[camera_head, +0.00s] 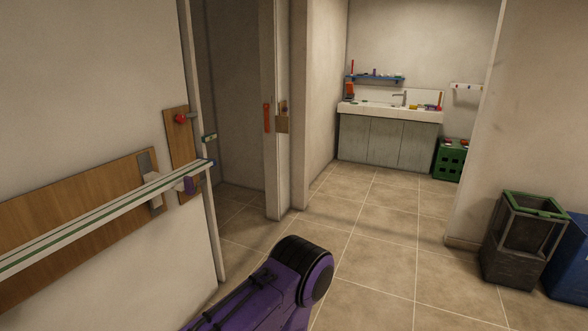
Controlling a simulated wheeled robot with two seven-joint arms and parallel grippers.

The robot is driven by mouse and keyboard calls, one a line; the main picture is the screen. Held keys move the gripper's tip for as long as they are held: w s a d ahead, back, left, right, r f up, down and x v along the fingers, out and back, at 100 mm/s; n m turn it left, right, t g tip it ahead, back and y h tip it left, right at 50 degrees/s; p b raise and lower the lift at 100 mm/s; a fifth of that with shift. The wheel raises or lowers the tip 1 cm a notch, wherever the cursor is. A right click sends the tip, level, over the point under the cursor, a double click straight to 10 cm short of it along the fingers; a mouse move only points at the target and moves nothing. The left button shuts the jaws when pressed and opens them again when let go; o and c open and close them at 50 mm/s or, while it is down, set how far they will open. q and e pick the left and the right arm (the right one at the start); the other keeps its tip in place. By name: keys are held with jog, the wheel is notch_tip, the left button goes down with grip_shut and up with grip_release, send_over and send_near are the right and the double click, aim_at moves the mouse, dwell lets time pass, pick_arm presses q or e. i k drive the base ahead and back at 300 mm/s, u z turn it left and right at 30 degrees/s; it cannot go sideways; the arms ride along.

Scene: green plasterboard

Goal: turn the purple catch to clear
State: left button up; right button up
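Neither of my grippers shows in the head view, so nothing is seen touching the purple piece.
A red knob (182,118) is on the wooden plate. A doorway opens right of it, with a red handle (267,117) beyond. A sink cabinet (385,140) and green crate (449,160) stand at the back, dark bins (520,240) at right. The tiled floor between is clear.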

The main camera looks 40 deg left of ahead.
aim_at(189, 186)
jog(key=u, duration=0.05)
jog(key=i, duration=1.55)
jog(key=u, duration=1.45)
jog(key=i, duration=1.15)
jog(key=u, duration=1)
